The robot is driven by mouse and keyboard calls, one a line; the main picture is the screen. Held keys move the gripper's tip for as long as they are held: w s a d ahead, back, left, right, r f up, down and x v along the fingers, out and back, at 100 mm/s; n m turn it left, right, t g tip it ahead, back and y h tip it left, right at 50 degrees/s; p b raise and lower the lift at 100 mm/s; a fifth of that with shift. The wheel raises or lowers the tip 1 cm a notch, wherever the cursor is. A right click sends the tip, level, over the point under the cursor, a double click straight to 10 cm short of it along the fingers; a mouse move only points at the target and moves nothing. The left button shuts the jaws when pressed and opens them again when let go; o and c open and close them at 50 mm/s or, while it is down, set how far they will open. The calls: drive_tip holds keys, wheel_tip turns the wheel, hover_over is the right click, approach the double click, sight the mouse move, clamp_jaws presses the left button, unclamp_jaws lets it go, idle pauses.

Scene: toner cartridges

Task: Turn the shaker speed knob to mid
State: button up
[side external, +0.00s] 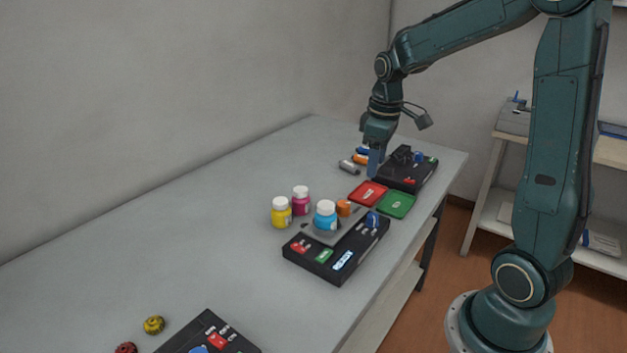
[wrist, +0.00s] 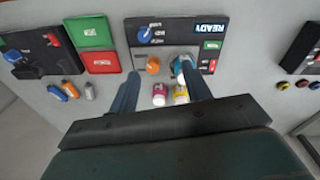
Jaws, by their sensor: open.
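A black panel (side external: 335,258) with a lit READY display (wrist: 209,30) stands mid-table, with a grey plate (side external: 333,236) at its side. A blue knob (side external: 373,220) sits at its far end; it also shows in the wrist view (wrist: 145,34), with small white labels beside it. I take it for the shaker speed knob; its setting is too small to read. My gripper (side external: 375,170) is open and empty, pointing down near the far panel in the side view. In the wrist view my gripper (wrist: 160,69) has its fingers apart, with the knob beyond them, untouched.
A cyan bottle (side external: 325,216) stands on the plate. An orange piece (side external: 344,207), yellow bottle (side external: 281,213) and magenta bottle (side external: 300,201) stand close by. Red (side external: 368,193) and green (side external: 397,205) trays lie beside the far black panel (side external: 407,176). Another panel (side external: 208,338) is nearer.

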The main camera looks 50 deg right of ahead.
hover_over(373, 216)
wheel_tip(373, 216, down, 4)
drive_tip(key=shift+d+f+g, duration=0.1)
drive_tip(key=shift+d+g, duration=0.05)
drive_tip(key=shift+g, duration=0.25)
drive_tip(key=shift+f, duration=0.1)
drive_tip(key=shift+f, duration=6.8)
drive_tip(key=c, duration=1)
